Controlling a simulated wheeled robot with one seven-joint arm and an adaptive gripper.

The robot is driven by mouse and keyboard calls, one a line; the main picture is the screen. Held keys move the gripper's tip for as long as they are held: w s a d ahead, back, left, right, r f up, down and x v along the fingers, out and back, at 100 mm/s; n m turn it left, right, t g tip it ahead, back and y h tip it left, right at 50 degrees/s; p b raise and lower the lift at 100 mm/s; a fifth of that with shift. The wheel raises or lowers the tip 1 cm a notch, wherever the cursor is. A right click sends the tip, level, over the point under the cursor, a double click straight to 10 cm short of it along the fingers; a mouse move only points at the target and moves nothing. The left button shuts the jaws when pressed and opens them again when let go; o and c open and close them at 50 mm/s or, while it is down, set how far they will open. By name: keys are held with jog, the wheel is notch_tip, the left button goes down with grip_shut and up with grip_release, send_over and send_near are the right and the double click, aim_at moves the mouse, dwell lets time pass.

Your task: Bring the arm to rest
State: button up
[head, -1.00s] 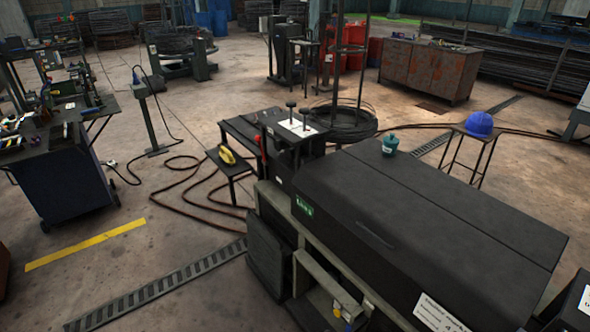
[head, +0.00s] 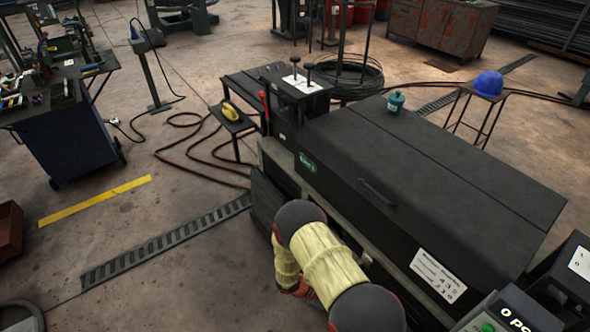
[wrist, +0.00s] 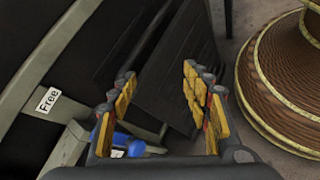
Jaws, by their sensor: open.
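My arm (head: 325,255), in a cream-yellow cover with dark joints, rises at the bottom middle of the head view, in front of the long black machine (head: 430,165). My gripper is hidden in the head view. In the wrist view my gripper (wrist: 160,76) is open, with its yellow-padded fingers apart and nothing between them. Behind the fingers are dark ribbed panels (wrist: 175,55). A brown wound drum (wrist: 280,75) with pale rims stands to the right of the fingers. Whether anything touches the fingers cannot be told.
A pale frame bar with a "Free" label (wrist: 47,100) lies left of the fingers, and a blue object (wrist: 128,143) lies below, partly hidden. A tool cart (head: 70,120) stands at left. Cables (head: 190,150) cross the floor. Floor around the yellow stripe (head: 95,201) is mostly clear.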

jog(key=s+r+m+t+y+p, duration=0.2)
jog(key=s+r+m+y, duration=0.1)
jog(key=r, duration=1.6)
jog(key=s+a+r+m+t+y+p, duration=0.1)
jog(key=s+r+m+y, duration=0.3)
jog(key=r, duration=1.6)
jog(key=s+r+m+t+y+p, duration=0.2)
jog(key=s+r+m+t+y, duration=0.2)
jog(key=r, duration=1.6)
jog(key=s+y, duration=0.1)
jog(key=s, duration=0.2)
jog(key=shift+s+a+r+p, duration=0.25)
jog(key=shift+s+a+p, duration=0.05)
jog(key=shift+a+p, duration=0.1)
